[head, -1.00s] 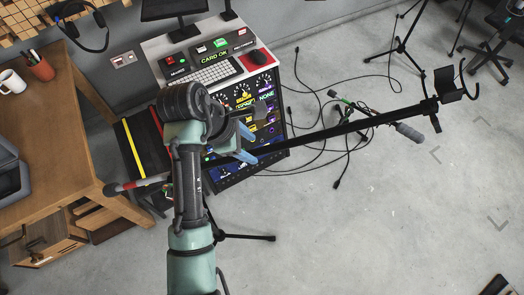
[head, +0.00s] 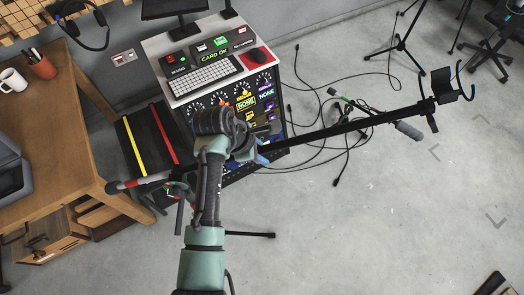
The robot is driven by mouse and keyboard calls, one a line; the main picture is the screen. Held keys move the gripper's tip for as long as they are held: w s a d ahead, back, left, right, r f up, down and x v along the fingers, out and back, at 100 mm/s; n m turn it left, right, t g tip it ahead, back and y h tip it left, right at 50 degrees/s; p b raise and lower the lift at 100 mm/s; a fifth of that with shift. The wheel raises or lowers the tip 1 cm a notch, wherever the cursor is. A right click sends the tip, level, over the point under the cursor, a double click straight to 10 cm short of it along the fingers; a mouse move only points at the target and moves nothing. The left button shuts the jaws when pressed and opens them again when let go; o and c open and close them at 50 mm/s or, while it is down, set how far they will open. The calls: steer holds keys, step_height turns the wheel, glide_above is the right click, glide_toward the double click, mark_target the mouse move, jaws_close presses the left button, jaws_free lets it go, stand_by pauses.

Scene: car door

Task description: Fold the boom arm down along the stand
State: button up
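The boom arm (head: 345,129) is a long black pole that slants up to the right across the head view. Its right end carries a black bracket with a hook (head: 445,88). A red, white and black piece (head: 135,183) shows at the left, in line with the boom. The stand is mostly hidden behind my arm; a black leg (head: 250,234) shows low on the floor. My gripper (head: 263,151) is at the boom's near-middle part, with blue fingertips partly visible beside the pole. My wrist hides the rest, so I cannot tell whether it touches or grips the pole.
A console (head: 212,43) with a keyboard and lit panels stands behind my gripper. A wooden desk (head: 60,130) with a mug is at the left. Cables and a grey microphone-like piece (head: 409,130) show near the boom's right half. The floor at lower right is open.

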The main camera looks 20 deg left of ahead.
jaws_close()
stand_by(1.1)
